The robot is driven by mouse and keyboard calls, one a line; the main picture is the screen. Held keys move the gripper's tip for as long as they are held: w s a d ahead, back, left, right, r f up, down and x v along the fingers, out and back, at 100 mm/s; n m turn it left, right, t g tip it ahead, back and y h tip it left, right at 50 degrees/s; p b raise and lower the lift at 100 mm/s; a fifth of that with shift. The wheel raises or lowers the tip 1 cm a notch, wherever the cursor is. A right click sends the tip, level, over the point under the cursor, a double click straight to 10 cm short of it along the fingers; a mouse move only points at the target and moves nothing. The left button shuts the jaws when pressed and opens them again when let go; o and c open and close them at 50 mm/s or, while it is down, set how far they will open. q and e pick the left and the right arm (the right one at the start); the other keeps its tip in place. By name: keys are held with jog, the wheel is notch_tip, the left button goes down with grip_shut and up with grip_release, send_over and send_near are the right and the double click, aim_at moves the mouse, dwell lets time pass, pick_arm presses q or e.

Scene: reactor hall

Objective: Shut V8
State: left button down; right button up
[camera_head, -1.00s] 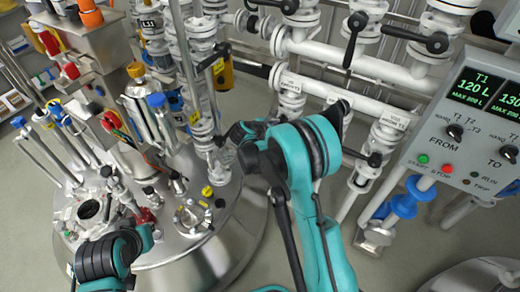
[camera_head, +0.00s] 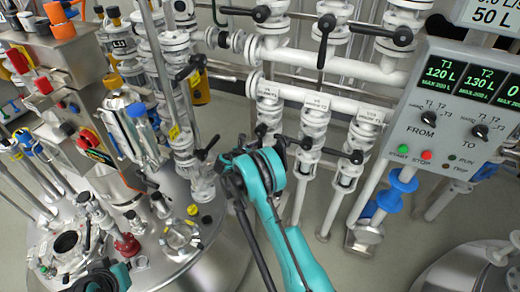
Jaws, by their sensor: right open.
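Several white flanged valves with black levers sit on the pipe rack. A lower row of three hangs under the horizontal pipe: left valve (camera_head: 266,115), middle valve (camera_head: 314,122), right valve (camera_head: 364,135). Each has a small label, too small to read, so I cannot tell which valve is V8. My right arm, teal, rises from the bottom centre and covers the area below the left valve. My right gripper (camera_head: 224,174) is open, dark and partly hidden by its own wrist, left of the lower row. Only a dark and teal part of my left arm shows at bottom left; its gripper is out of frame.
A control panel (camera_head: 455,130) with green displays stands at the right. A steel reactor vessel (camera_head: 215,262) crowded with pipes and fittings fills the left. Upper valves with black levers (camera_head: 325,30) sit above the rack. Grey floor (camera_head: 335,265) shows open below the rack.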

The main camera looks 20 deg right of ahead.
jog(key=shift+w+d+f, duration=0.1)
jog(key=shift+d, duration=0.1)
grip_shut()
jog(key=w+a+r+m+t+y, duration=0.5)
jog(key=w+r+m+t, duration=0.1)
jog(key=m, duration=0.6)
jog(key=shift+w+a+r+t, duration=0.35)
jog(key=shift+r+t, duration=0.55)
jog(key=shift+r, duration=0.5)
